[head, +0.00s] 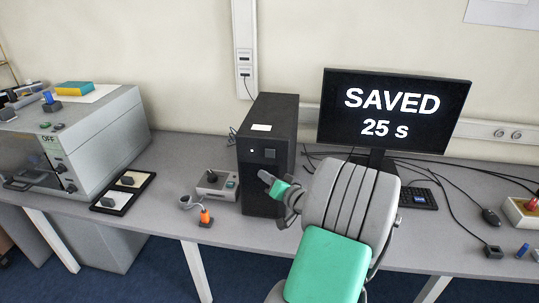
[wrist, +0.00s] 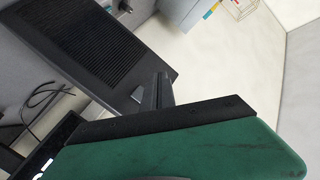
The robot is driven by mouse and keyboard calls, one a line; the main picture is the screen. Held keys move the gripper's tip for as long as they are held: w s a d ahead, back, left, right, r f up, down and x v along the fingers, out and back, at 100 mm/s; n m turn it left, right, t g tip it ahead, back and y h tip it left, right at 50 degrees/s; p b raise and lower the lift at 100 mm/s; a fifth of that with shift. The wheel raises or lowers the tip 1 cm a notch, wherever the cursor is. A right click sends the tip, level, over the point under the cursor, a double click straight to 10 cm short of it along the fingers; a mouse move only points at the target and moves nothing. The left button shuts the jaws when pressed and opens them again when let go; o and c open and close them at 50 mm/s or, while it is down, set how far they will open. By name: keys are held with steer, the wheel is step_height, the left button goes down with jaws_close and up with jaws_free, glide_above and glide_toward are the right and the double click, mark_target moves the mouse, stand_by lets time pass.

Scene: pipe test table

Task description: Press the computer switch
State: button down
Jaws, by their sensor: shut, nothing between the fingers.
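The black computer tower (head: 262,185) stands upright on the table, left of the monitor. Its front has a dark square switch (head: 270,153) and a small white light (head: 252,151). My gripper (head: 266,177) is shut and empty, its tip in front of the tower's face, a little below the switch. Whether it touches the tower cannot be told. In the wrist view the tower (wrist: 100,45) shows as a black ribbed panel, with my gripper's dark fingers (wrist: 160,92) beside it; the switch cannot be made out there.
The monitor (head: 350,100) reads "SAVED 25 s". A grey oven-like machine (head: 95,130) stands far left. Keyboard (head: 418,198), mouse (head: 491,217) and cables lie at right.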

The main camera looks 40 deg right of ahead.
mark_target(265, 154)
steer(key=w+d, duration=0.5)
steer(key=d, duration=0.1)
steer(key=shift+d, duration=0.25)
steer(key=shift+b, duration=0.3)
stand_by(1.5)
steer(key=shift+w+d+b, duration=0.35)
steer(key=shift+w+d, duration=0.25)
steer(key=shift+d, duration=0.1)
stand_by(0.6)
steer(key=shift+a+b, duration=0.1)
steer(key=shift+b, duration=0.2)
steer(key=shift+s+a, duration=0.5)
steer(key=shift+a, duration=0.1)
